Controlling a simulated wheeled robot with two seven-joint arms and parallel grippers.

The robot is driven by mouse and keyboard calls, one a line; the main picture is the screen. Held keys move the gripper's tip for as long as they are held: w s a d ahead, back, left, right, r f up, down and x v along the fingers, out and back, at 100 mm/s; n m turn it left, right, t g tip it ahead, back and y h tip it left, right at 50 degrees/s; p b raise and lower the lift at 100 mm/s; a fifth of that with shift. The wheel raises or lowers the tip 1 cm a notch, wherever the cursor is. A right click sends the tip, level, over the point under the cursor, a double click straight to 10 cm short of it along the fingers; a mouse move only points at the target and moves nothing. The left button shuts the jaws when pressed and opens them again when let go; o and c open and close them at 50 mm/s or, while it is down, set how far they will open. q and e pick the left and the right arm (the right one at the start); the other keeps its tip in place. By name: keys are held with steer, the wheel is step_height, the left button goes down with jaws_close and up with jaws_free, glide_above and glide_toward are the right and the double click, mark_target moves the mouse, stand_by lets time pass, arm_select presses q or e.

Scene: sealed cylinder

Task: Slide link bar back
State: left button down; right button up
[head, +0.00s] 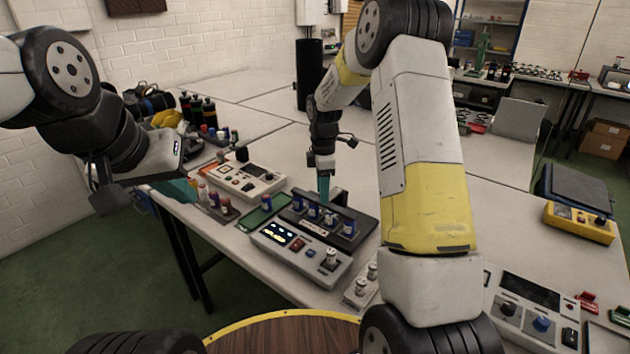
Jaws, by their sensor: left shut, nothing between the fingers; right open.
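A grey device (301,263) with a lit display, buttons and a knob stands near the front edge of the table. Behind it is a dark rack (362,226) carrying several blue-and-white cylinders (330,217). I cannot clearly pick out the link bar; it may be part of this rack. My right gripper (323,190) points down at the rack's back edge, behind the cylinders. It is open; its fingertips are partly hidden, and I cannot tell whether they touch the rack.
A green tray (262,214) and a cream device (243,181) stand left of the rack. Small bottles (219,203) stand near the left edge. White-capped cylinders (361,288) sit right of the grey device. The table behind the rack is mostly clear.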

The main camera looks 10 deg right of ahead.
jaws_close()
stand_by(1.3)
